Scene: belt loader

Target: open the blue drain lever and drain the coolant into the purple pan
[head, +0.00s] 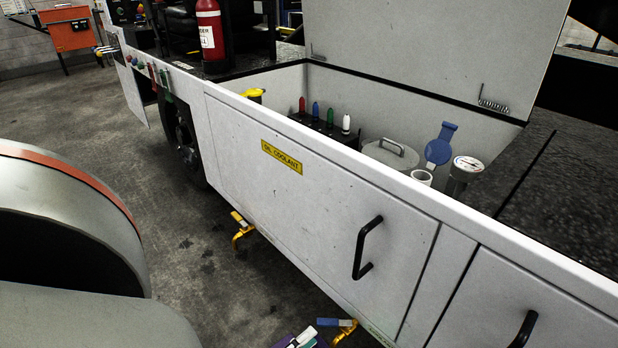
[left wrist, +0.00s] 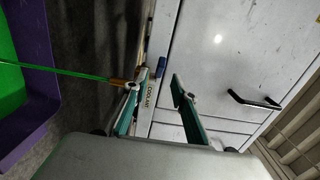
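The blue drain lever (left wrist: 161,67) shows in the left wrist view beside the brass drain tap (left wrist: 118,82) and the COOLANT label; it also shows low in the head view (head: 328,322). A thin green stream runs from the tap into the purple pan (left wrist: 50,112), where green liquid (left wrist: 12,85) lies. My left gripper (left wrist: 160,82) has its teal fingers apart, with the lever just past the tips; I cannot tell if they touch. Its tips show at the bottom edge of the head view (head: 302,338). My right gripper is in neither view.
The white side panel (head: 300,200) has a black handle (head: 367,248) and an OIL COOLANT label. A second tap with a yellow lever (head: 241,230) sits further along the lower edge. The bay above is open, with a cap and dipsticks. Floor left of the panel is clear.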

